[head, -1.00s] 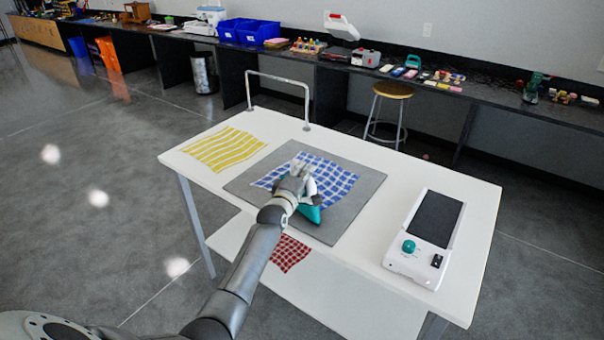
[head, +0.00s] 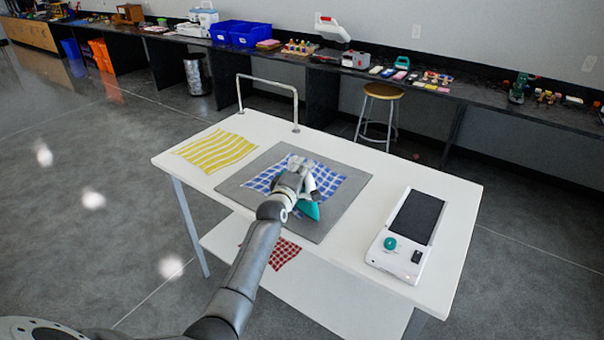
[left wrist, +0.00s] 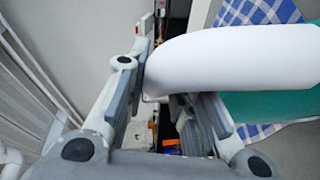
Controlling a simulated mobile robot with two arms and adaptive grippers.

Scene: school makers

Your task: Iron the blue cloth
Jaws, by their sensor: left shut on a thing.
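The blue checkered cloth (head: 333,178) lies on the grey mat (head: 335,215) on the white table. It also shows in the left wrist view (left wrist: 262,12). My left gripper (head: 293,182) is over the cloth, shut on the white handle of the iron. The iron has a teal body (head: 310,209) and sits on or just above the cloth's front edge; I cannot tell which. In the left wrist view the white handle (left wrist: 240,57) lies between the fingers (left wrist: 165,95). The arm and gripper hide part of the cloth and iron. My right gripper is not in view.
A yellow striped cloth (head: 215,150) lies at the table's left. A white device with a dark plate and teal knob (head: 390,243) stands at the right. A metal rail (head: 268,78) rises at the back edge. A red cloth (head: 284,254) is on the lower shelf. A stool (head: 383,92) stands behind.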

